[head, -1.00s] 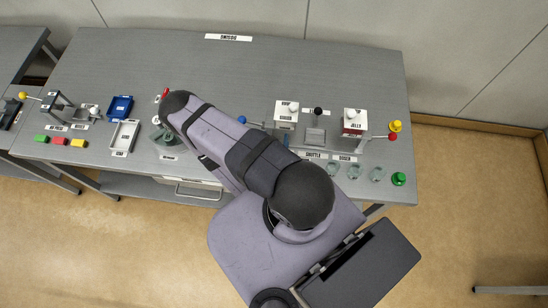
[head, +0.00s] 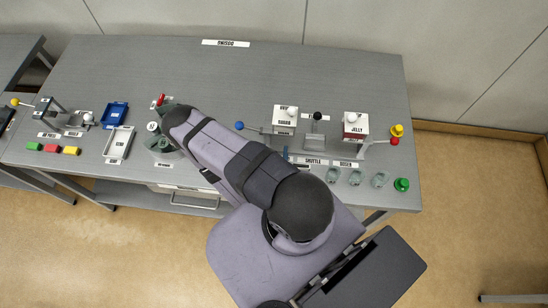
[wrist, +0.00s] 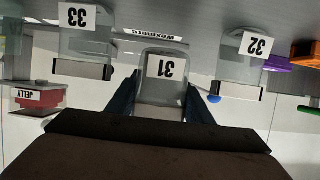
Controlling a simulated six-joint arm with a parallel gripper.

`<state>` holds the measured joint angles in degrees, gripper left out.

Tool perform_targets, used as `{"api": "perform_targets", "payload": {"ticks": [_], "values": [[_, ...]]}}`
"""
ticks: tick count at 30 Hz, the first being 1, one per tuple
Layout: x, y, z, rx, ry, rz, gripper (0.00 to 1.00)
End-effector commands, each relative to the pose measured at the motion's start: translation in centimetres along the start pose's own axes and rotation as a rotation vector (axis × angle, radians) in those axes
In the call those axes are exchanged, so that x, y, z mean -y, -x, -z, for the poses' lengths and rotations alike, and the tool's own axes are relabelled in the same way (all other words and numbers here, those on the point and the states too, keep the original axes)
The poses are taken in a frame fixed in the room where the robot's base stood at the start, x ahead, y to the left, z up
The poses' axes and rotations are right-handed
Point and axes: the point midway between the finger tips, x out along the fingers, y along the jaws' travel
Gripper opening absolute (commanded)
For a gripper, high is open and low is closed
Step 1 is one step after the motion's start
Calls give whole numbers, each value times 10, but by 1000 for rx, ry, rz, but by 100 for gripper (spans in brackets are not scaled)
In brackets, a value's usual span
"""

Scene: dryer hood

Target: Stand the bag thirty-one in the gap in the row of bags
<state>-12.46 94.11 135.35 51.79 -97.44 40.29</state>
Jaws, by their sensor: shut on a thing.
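Bag thirty-one (wrist: 163,95) is a translucent grey bag with a white 31 tag. It is in the middle of the wrist view, between the two dark blue fingers of my gripper (wrist: 163,83), which is shut on it. Bag thirty-three (wrist: 85,48) is to its left and bag thirty-two (wrist: 243,70) to its right, with space between each and my fingers. Whether bag thirty-one touches the surface is unclear. A label reading Wexmere (wrist: 155,35) is just beyond it. In the head view my arm hides my gripper.
The bench (head: 300,75) holds a white-topped jelly unit (head: 355,126), a blue tray (head: 115,116) and a pale tray (head: 119,143). A grey-green item (head: 165,148) is beside my arm's far end. Small glassy items (head: 355,178) line the front right.

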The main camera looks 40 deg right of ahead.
Motion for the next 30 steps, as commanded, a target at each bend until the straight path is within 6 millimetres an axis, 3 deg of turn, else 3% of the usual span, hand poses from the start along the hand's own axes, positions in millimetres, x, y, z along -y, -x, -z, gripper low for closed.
{"api": "perform_targets", "payload": {"ticks": [9,23,24,25,30], "values": [[0,-13,-32,0,0,0,25],[0,-14,-35,0,0,0,25],[0,-14,-35,0,0,0,49],[0,-14,-34,0,0,0,54],[0,-14,-34,0,0,0,54]]}}
